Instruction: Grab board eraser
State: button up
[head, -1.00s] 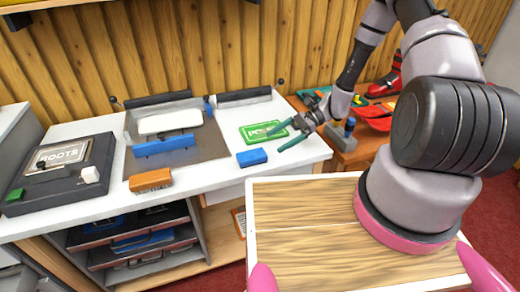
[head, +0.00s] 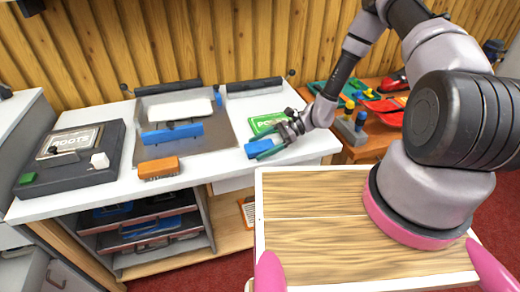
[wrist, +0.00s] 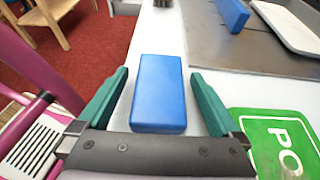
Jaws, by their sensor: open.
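A blue block (head: 258,148) that looks like the board eraser lies on the white bench top (head: 222,172) near its front edge. In the wrist view the block (wrist: 159,95) lies lengthwise between the two green fingers of my gripper (wrist: 159,74). The fingers are open, with a gap showing on each side of the block. In the head view my gripper (head: 265,147) is down at the block and hides part of it.
A green sign (head: 265,122) lies beside my gripper. An orange block (head: 159,168) and a metal plate with a blue bar (head: 172,134) are to the left. A black case (head: 67,158) is farther left. A wooden side table (head: 362,158) with tools stands at right.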

jog(key=c, duration=1.4)
